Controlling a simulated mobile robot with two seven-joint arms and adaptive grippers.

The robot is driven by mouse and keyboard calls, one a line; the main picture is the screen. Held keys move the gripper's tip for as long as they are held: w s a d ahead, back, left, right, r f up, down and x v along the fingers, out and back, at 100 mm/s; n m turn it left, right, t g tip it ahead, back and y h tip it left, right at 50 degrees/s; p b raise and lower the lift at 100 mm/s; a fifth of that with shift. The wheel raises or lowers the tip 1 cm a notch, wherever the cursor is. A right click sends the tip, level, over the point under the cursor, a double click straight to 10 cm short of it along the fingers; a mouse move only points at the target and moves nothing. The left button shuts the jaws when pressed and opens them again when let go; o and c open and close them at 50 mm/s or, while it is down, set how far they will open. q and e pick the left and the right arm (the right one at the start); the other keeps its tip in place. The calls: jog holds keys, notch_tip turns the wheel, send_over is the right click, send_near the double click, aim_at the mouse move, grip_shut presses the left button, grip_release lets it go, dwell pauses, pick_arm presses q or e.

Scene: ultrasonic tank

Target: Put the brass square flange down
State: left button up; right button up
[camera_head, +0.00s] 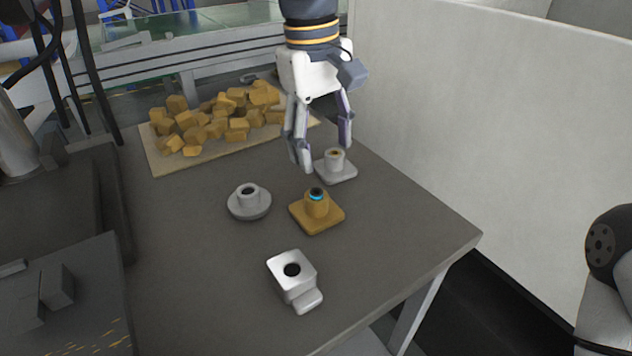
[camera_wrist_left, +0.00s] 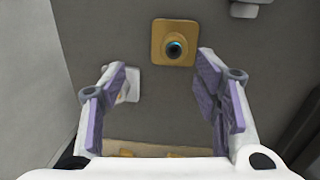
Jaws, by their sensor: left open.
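The brass square flange (camera_head: 325,217) stands upright on the dark grey table, its square base down and its round boss up, with a blue ring around the dark bore. In the left wrist view the brass square flange (camera_wrist_left: 161,55) lies past the fingertips, apart from them. My left gripper (camera_head: 326,156) is open and empty above the table, behind the flange in the head view. Its fingers (camera_wrist_left: 163,95) are spread wide in the left wrist view. My right gripper is not in view.
A grey square flange (camera_head: 337,173) stands near the left gripper's fingers. A round grey flange (camera_head: 249,206) and a silver block-shaped part (camera_head: 291,272) stand nearby. Behind is a board (camera_head: 166,165) of brass pieces. A pale wall (camera_head: 480,120) rises at right. The table's right front is clear.

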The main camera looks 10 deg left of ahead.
aim_at(317, 191)
pick_arm(q)
jog(key=shift+y, duration=0.6)
jog(key=f, duration=1)
jog(key=shift+s+a+f, duration=0.3)
jog(key=shift+s+a, duration=0.05)
jog(key=shift+s, duration=0.05)
jog(key=shift+r, duration=0.1)
grip_shut()
